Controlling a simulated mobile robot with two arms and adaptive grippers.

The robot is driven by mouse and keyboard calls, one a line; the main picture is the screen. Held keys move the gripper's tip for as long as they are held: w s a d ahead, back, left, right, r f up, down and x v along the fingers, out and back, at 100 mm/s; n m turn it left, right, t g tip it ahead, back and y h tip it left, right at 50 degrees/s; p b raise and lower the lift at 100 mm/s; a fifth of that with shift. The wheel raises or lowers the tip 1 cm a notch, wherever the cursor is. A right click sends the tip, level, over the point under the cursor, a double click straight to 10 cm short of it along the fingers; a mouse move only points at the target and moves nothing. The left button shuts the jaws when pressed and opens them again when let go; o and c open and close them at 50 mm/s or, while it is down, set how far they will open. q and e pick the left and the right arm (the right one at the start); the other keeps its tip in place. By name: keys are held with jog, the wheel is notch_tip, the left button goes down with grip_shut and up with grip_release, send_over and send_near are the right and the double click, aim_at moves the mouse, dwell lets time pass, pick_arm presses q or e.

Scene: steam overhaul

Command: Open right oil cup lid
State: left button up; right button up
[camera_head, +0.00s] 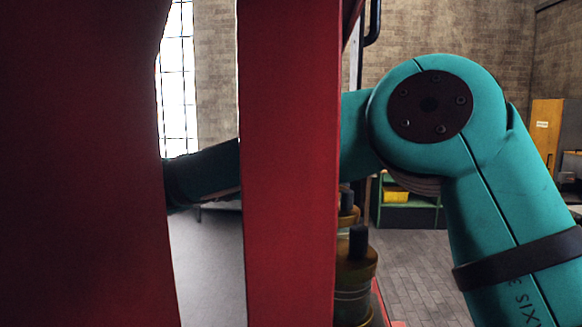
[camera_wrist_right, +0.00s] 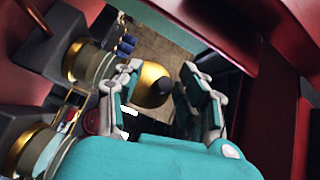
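In the right wrist view, a rounded brass oil cup lid (camera_wrist_right: 150,92) with a dark knob (camera_wrist_right: 166,87) shows between the two fingers of my right gripper (camera_wrist_right: 160,68). The fingers stand apart. The left finger overlaps the cup's glass and brass body; I cannot tell whether it touches. The lid looks closed on its cup. In the head view, my right arm passes behind a red upright, and its gripper is hidden. Two brass cups with dark tops, a near one (camera_head: 355,270) and a farther one (camera_head: 347,205), stand beside the upright. My left gripper is not in view.
The red upright (camera_head: 288,160) and a large red panel (camera_head: 80,160) block much of the head view. A second glass-and-brass cup (camera_wrist_right: 38,150) is at the lower left of the wrist view. Red walls (camera_wrist_right: 265,60) lie close on the right there. A green shelf (camera_head: 408,212) stands behind.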

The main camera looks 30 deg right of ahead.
notch_tip(320, 180, up, 10)
dwell(0.6)
